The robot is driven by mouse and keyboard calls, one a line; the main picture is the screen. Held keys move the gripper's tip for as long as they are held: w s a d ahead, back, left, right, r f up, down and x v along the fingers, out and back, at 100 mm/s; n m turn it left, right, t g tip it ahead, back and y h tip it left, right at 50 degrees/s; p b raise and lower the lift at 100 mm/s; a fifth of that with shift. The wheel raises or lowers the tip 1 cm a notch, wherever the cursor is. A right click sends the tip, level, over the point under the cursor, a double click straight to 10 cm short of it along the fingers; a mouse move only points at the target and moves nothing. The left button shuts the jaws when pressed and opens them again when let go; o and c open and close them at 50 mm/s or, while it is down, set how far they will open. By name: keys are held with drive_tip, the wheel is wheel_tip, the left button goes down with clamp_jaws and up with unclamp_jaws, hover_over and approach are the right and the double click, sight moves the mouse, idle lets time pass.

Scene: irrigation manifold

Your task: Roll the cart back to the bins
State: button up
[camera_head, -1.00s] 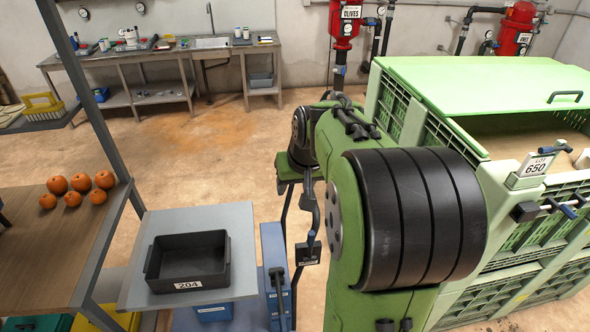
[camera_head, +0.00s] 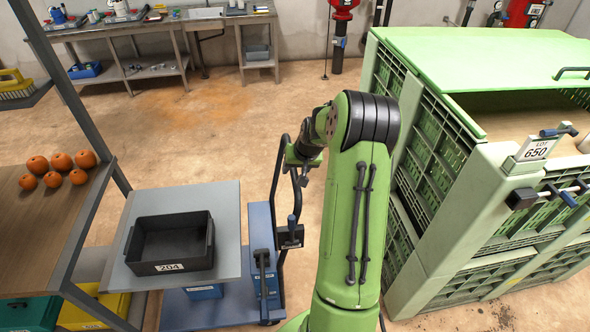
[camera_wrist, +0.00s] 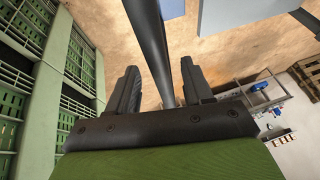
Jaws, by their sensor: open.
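The cart has a grey top (camera_head: 226,232), a blue lower deck (camera_head: 185,314) and a dark upright handle (camera_head: 276,190) on its right side. A black tray (camera_head: 170,244) marked 204 sits on the grey top. My gripper (camera_head: 298,163) is at the upper part of the handle, partly hidden by my arm in the head view. In the wrist view, my gripper (camera_wrist: 160,85) is open, with a dark handle bar (camera_wrist: 155,45) running between its fingers. Gaps show on both sides of the bar. The green bins (camera_head: 430,170) stand to the right, labelled LOT 650.
A wooden table (camera_head: 50,235) with several oranges (camera_head: 60,168) stands left of the cart, with a grey post at its corner. A metal workbench (camera_head: 150,25) lines the back wall. The floor (camera_head: 215,120) between cart and workbench is clear.

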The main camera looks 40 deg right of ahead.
drive_tip(key=shift+w+d+f, duration=0.15)
drive_tip(key=shift+w+f, duration=0.1)
drive_tip(key=shift+f, duration=0.35)
drive_tip(key=shift+s+r, duration=0.1)
drive_tip(key=shift+c, duration=0.9)
clamp_jaws()
